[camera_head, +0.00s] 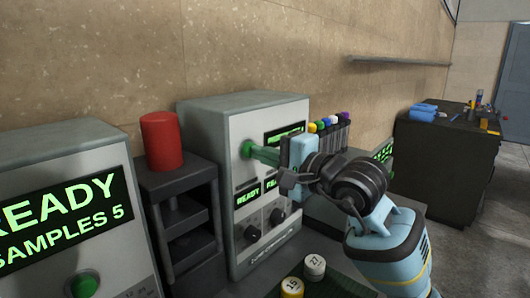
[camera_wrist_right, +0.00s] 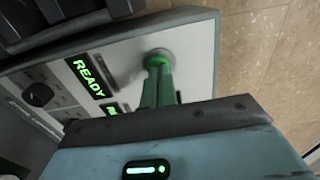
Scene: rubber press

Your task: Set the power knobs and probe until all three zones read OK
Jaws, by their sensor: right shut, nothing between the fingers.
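A grey control unit (camera_head: 215,125) stands on the bench, with a partly hidden green-lit display (camera_head: 284,134) at its upper right. Below are a READY display (camera_head: 247,195) and a second small display, partly hidden by my arm. Two dark knobs (camera_head: 252,234) sit low on its front. My right gripper (camera_head: 254,150) is shut and empty, its green fingertips at a round green button (camera_head: 245,149) on the upper front. I cannot identify the probe or zone readings.
At left stands another unit (camera_head: 50,165) reading "READY SAMPLES 5", beside a dark rack (camera_head: 178,190) with a red cylinder (camera_head: 161,141) on top. Several colour-capped tubes (camera_head: 330,125) stand behind my gripper. Two numbered round pieces (camera_head: 314,267) lie in front. A dark cabinet (camera_head: 440,155) stands right.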

